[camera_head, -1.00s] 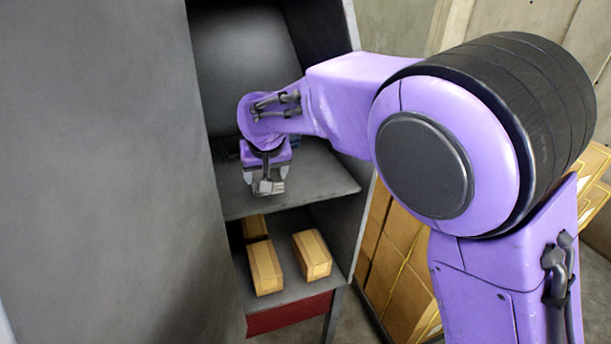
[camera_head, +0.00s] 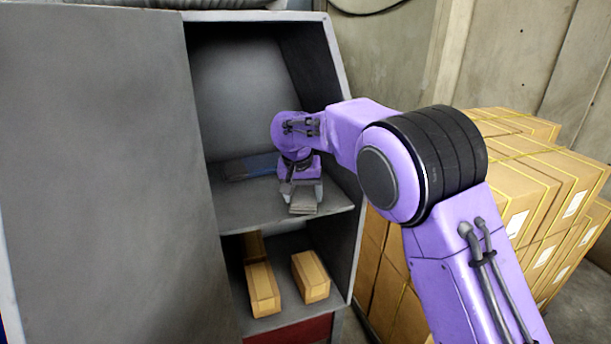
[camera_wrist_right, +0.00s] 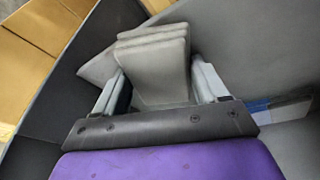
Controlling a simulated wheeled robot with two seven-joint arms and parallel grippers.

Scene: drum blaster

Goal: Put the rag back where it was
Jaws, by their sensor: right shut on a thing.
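The rag (camera_head: 303,208) is a grey folded cloth at the front of the cabinet's upper shelf (camera_head: 245,207). My right gripper (camera_head: 301,192) reaches into the upper compartment and is shut on the rag. In the right wrist view the rag (camera_wrist_right: 155,60) sits between the two fingers of my right gripper (camera_wrist_right: 160,85), with its folded layers sticking out past them. Whether the rag touches the shelf I cannot tell. My left gripper is not in view.
A flat blue and grey item (camera_head: 250,167) lies at the back left of the upper shelf. Several cardboard boxes (camera_head: 262,290) stand in the lower compartment. A large grey panel (camera_head: 100,180) fills the left. Stacked cartons (camera_head: 520,185) stand at the right.

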